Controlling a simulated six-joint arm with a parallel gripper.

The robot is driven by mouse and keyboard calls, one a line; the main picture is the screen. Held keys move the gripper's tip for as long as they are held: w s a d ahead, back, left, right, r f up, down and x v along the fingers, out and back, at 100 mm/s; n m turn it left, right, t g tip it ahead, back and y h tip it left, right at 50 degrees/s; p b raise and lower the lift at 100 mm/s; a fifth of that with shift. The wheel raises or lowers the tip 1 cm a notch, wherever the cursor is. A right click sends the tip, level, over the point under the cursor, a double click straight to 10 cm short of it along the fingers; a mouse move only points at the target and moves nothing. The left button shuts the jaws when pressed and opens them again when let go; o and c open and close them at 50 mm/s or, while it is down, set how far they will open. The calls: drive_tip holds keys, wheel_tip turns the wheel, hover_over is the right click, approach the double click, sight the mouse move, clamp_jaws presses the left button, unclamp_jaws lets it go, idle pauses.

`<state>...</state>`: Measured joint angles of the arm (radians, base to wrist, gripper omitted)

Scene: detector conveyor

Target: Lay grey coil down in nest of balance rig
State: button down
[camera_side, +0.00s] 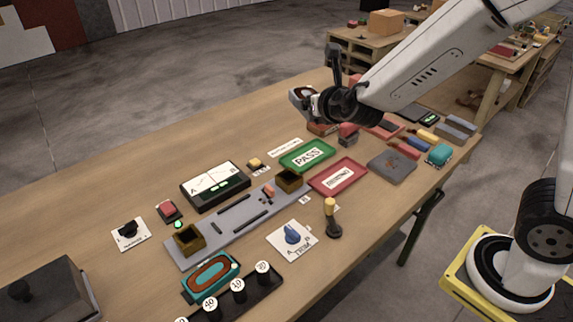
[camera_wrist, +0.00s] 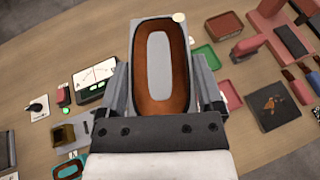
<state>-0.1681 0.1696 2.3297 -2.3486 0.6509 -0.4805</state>
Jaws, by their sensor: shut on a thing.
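My gripper (camera_side: 312,100) is shut on the grey coil (camera_wrist: 160,60), a grey block with an oval copper winding facing the wrist camera. In the side view the coil (camera_side: 302,93) is held in the air above the far part of the table. The balance rig (camera_side: 233,222) is a grey plate with slots, lying mid-table. It has a brown open nest at its left end (camera_side: 189,239) and another at its right end (camera_side: 289,181). Both nests look empty. In the wrist view a nest (camera_wrist: 64,135) shows at lower left, away from the coil; my gripper hides part of the rig.
A teal coil (camera_side: 210,277) lies in front of the rig, beside a rack of numbered black weights (camera_side: 238,292). A meter (camera_side: 215,186) stands behind the rig. A blue knob (camera_side: 292,237) and yellow-topped lever (camera_side: 331,217) stand in front. Green (camera_side: 307,156) and red (camera_side: 338,177) trays lie right.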

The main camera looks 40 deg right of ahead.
drive_tip(key=w+a+r+m+g+h, duration=0.2)
drive_tip(key=w+m+h, duration=0.1)
drive_tip(key=w, duration=0.5)
drive_tip(key=m+g+h, duration=0.6)
drive_tip(key=m+g, duration=0.5)
hover_over(237, 217)
wheel_tip(237, 217, down, 18)
drive_tip(key=shift+f, duration=0.25)
drive_tip(key=shift+f, duration=3.2)
drive_tip(key=shift+f, duration=0.45)
